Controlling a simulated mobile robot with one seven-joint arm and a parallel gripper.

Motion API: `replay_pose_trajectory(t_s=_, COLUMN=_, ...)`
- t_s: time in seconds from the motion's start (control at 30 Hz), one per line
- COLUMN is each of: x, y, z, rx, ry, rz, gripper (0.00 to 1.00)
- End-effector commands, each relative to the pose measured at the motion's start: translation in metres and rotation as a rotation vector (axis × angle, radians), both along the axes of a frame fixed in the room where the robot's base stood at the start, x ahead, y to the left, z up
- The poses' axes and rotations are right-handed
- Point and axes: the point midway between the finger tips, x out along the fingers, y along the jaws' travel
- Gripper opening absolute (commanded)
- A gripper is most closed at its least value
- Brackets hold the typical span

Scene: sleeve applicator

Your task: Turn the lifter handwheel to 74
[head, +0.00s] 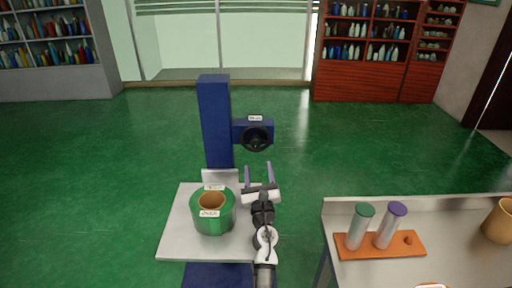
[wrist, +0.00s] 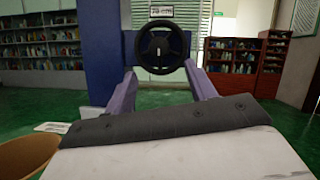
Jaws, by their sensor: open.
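The lifter handwheel (head: 256,138) is a black wheel on a blue box that juts right from the tall blue column (head: 214,122). In the wrist view the handwheel (wrist: 162,48) is upright and faces me, straight ahead. A white label (wrist: 161,12) above it carries a number too small to read surely. My gripper (head: 258,168) is open below and in front of the handwheel in the head view. In the wrist view its two purple fingers (wrist: 160,78) stand left and right of the wheel's lower part, apart from it as far as I can tell.
A green roll (head: 228,215) with a brown core sits on the grey platform (head: 175,240), left of my arm. At right, a table (head: 460,268) holds an orange rack (head: 350,250) with two capped tubes and a tan cup (head: 499,222). Green floor (head: 350,140) around is clear.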

Motion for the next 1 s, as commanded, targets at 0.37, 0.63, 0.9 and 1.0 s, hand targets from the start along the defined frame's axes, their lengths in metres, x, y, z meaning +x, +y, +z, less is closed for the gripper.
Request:
replay_pose_trajectory(t_s=0.37, x=0.063, y=0.007, z=0.027, rx=0.001, ry=-0.002, rz=0.003, gripper=0.55)
replay_pose_trajectory(t_s=0.63, x=0.079, y=0.008, z=0.033, rx=0.003, ry=-0.001, rz=0.001, gripper=0.55)
replay_pose_trajectory(t_s=0.9, x=0.08, y=0.008, z=0.033, rx=0.003, ry=-0.001, rz=0.001, gripper=0.55)
replay_pose_trajectory(t_s=1.0, x=0.08, y=0.008, z=0.033, rx=0.002, ry=-0.001, rz=0.002, gripper=0.42)
